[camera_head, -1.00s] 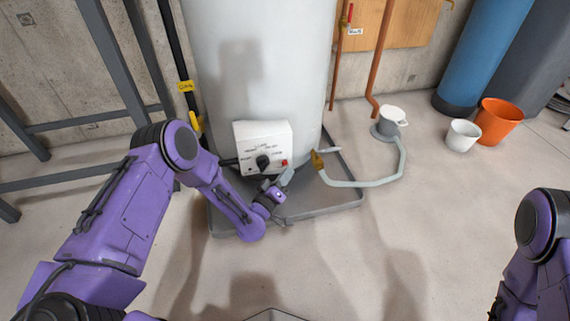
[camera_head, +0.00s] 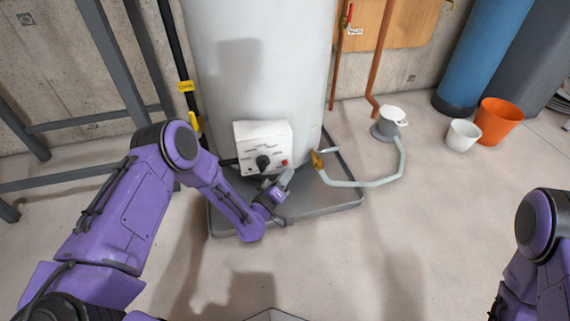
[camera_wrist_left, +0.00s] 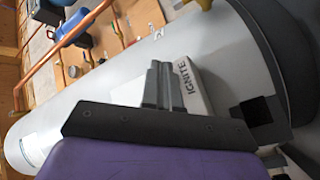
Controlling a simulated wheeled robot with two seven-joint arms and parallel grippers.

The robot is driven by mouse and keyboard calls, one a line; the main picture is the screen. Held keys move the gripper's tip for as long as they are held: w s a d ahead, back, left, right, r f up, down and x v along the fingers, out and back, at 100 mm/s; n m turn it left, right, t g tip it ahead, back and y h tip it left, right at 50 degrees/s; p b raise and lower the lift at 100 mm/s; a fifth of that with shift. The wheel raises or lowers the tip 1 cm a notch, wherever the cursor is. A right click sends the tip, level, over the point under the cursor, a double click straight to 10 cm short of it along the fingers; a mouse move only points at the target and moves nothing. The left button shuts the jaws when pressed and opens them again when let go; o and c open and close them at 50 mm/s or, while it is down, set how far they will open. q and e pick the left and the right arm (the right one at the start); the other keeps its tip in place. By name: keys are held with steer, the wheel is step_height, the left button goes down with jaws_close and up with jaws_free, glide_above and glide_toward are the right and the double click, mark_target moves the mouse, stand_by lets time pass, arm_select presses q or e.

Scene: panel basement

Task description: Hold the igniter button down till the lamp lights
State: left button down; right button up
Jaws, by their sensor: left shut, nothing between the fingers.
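A white control box (camera_head: 250,137) is on the front of the tall pale tank (camera_head: 262,60), low down. It carries a black knob (camera_head: 263,162) and a small red button (camera_head: 285,163) at its lower right. My left gripper (camera_head: 287,177) is shut and empty, with its fingertips just below the red button; contact cannot be told. In the left wrist view the closed fingers (camera_wrist_left: 163,82) point at the box (camera_wrist_left: 188,95), beside the word IGNITE, and the button is hidden. I cannot make out a lit lamp. My right gripper is out of view.
The tank stands in a grey tray (camera_head: 325,205). A brass valve (camera_head: 317,160) and pale hose (camera_head: 365,184) lead right to a floor drain (camera_head: 385,131). A white pot (camera_head: 462,135) and an orange bucket (camera_head: 498,120) stand farther right. A grey metal frame (camera_head: 85,122) is at left.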

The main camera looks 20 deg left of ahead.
arm_select(q)
steer(key=shift+w, duration=0.1)
steer(key=shift+w+a, duration=0.25)
steer(key=shift+w, duration=0.05)
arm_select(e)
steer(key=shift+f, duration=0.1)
arm_select(q)
steer(key=shift+w+a, duration=0.25)
steer(key=shift+w, duration=0.1)
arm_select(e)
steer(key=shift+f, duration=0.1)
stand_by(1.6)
arm_select(q)
steer(key=shift+s, duration=0.1)
stand_by(1.7)
steer(key=shift+s+d, duration=0.5)
steer(key=shift+s, duration=0.15)
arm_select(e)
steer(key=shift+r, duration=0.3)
arm_select(q)
steer(key=shift+s+d+p, duration=0.5)
steer(key=shift+s+d, duration=0.2)
steer(key=shift+s, duration=0.35)
steer(key=shift+s+d+p, duration=0.45)
steer(key=shift+s+d, duration=0.25)
steer(key=shift+s, duration=0.3)
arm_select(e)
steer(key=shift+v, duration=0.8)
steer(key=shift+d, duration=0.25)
